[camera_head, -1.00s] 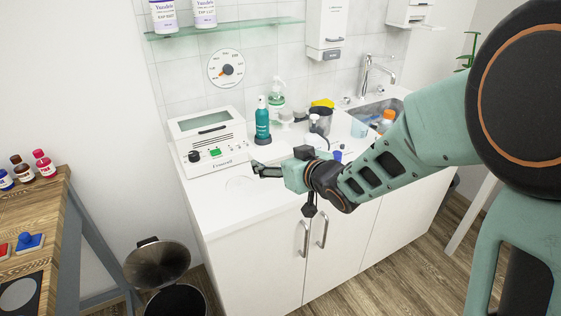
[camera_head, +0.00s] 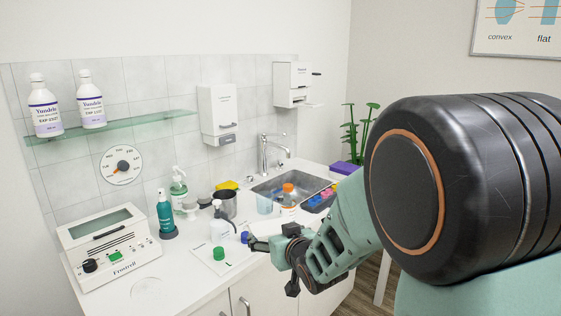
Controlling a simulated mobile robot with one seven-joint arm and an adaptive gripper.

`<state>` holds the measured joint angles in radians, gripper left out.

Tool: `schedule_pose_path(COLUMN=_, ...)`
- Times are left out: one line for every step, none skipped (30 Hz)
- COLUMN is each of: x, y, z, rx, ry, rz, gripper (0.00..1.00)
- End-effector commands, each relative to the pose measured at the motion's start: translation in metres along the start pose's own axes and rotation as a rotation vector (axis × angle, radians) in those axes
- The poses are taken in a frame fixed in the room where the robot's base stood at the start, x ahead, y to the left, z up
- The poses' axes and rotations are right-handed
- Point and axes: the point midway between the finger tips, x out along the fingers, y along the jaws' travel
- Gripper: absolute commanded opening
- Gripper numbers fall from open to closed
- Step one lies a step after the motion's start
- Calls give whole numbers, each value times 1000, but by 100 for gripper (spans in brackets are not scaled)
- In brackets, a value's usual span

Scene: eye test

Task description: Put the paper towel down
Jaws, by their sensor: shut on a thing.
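My arm hides part of the counter and cabinet to the right.
A boxy device (camera_head: 108,250) stands at the left, with a teal bottle (camera_head: 165,215) beside it. The front-left counter looks mostly clear.

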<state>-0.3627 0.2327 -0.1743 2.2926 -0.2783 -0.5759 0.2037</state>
Motion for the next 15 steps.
schedule_pose_path(x=-5, y=23, z=1, rx=21, ry=1, rz=48, gripper=67)
schedule_pose_path(x=-8, y=36, z=2, rx=33, ry=0, rz=75, gripper=67)
schedule_pose_path(x=-12, y=51, z=4, rx=46, ry=0, rz=107, gripper=67)
schedule_pose_path(x=-16, y=62, z=5, rx=58, ry=0, rz=131, gripper=67)
schedule_pose_path(x=-19, y=72, z=6, rx=68, ry=0, rz=153, gripper=67)
schedule_pose_path(x=-23, y=84, z=7, rx=79, ry=1, rz=178, gripper=67)
schedule_pose_path(x=-26, y=93, z=8, rx=87, ry=1, rz=197, gripper=67)
schedule_pose_path(x=-29, y=100, z=9, rx=95, ry=1, rz=214, gripper=67)
schedule_pose_path(x=-33, y=110, z=11, rx=105, ry=0, rz=234, gripper=67)
schedule_pose_path(x=-36, y=116, z=12, rx=112, ry=0, rz=249, gripper=67)
schedule_pose_path(x=-39, y=123, z=13, rx=120, ry=0, rz=265, gripper=67)
schedule_pose_path(x=-42, y=131, z=15, rx=128, ry=0, rz=283, gripper=67)
schedule_pose_path(x=-45, y=137, z=16, rx=134, ry=0, rz=296, gripper=67)
schedule_pose_path(x=-48, y=143, z=16, rx=141, ry=0, rz=310, gripper=67)
schedule_pose_path(x=-51, y=148, z=15, rx=146, ry=0, rz=321, gripper=67)
